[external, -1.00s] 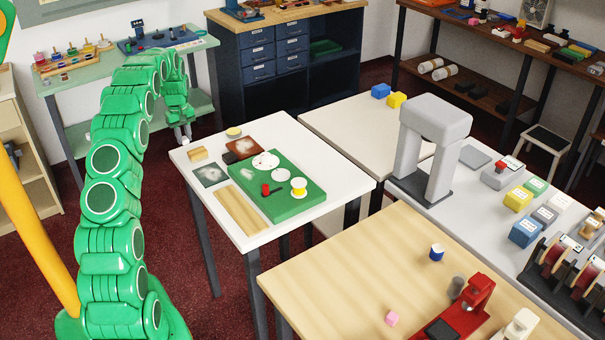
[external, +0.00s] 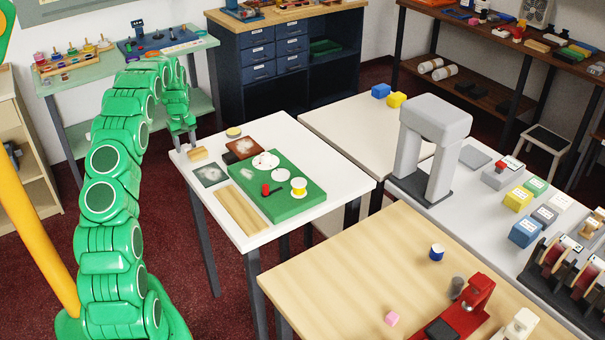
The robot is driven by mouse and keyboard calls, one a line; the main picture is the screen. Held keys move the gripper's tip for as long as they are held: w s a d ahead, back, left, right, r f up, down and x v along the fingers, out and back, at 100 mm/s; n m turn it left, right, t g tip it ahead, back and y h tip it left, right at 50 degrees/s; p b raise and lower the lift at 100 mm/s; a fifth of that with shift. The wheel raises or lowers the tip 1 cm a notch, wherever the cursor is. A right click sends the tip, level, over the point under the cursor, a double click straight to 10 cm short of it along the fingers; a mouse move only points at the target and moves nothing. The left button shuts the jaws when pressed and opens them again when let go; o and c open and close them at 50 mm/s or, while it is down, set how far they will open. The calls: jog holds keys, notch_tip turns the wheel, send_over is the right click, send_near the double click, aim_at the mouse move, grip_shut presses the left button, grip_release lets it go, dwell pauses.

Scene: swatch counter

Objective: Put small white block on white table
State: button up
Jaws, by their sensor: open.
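My gripper (external: 183,138) is at the far left corner of the white table (external: 337,180), with its jaws open and pointing down. A small pale spot (external: 186,147) shows just below the fingers at the table corner. It may be the small white block, but it is too small to tell whether it rests on the table or touches the fingers. A small tan block (external: 197,154) lies on the table just right of the gripper.
The white table also holds a green board (external: 300,207) with a yellow-and-white spool (external: 298,188), a dark tile (external: 210,174), a brown tile (external: 243,147) and wooden strips (external: 240,210). A cream table (external: 350,125) stands behind. The right front of the white table is clear.

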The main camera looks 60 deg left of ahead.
aim_at(186, 146)
notch_tip(186, 146, up, 12)
dwell(0.7)
jog(key=shift+r, duration=0.15)
